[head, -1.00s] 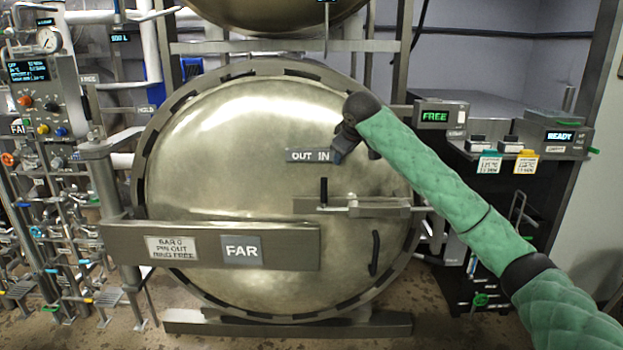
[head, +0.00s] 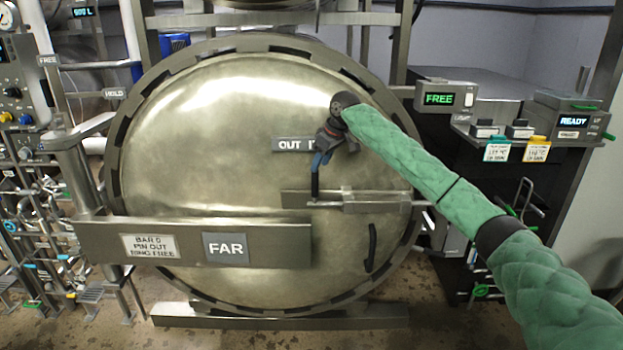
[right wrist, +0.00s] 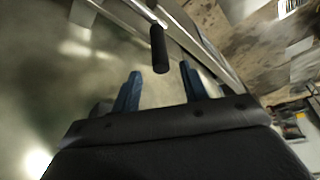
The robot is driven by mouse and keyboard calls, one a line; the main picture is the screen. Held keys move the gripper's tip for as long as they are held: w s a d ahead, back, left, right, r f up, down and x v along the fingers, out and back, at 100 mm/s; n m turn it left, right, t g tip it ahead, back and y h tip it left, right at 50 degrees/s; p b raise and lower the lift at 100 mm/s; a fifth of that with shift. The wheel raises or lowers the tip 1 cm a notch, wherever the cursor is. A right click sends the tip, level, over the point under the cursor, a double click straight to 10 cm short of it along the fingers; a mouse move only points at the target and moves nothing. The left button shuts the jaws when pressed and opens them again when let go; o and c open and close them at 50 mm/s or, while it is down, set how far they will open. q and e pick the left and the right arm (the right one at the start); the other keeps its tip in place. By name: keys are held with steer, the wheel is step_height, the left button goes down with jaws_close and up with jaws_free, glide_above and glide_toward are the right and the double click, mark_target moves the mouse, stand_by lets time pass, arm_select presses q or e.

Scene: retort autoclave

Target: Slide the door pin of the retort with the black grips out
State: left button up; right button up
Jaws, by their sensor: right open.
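The retort door (head: 220,150) is a large round metal door with a FAR label (head: 226,248) on its crossbar. The door pin (head: 345,203) is a thin horizontal rod in a bracket below the OUT/IN plate (head: 291,144), with a black upright grip (head: 315,186) at its left end. My right gripper (head: 319,163) is just above that grip, pointing down. In the right wrist view the black grip (right wrist: 159,48) shows beyond and between the open blue fingertips (right wrist: 160,76), and nothing is held. My left gripper is not in view.
A curved black handle (head: 372,248) sits low on the door's right side. A FREE display box (head: 440,98) and a READY box (head: 572,121) stand at the right. Pipes and valves crowd the left.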

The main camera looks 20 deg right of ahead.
mark_target(313, 179)
arm_select(q)
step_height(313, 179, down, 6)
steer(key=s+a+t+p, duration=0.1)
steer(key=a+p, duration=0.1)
steer(key=p, duration=0.1)
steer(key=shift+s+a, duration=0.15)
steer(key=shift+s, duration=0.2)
arm_select(e)
steer(key=shift+x, duration=3.95)
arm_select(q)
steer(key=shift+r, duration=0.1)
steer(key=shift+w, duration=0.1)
arm_select(e)
jaws_close()
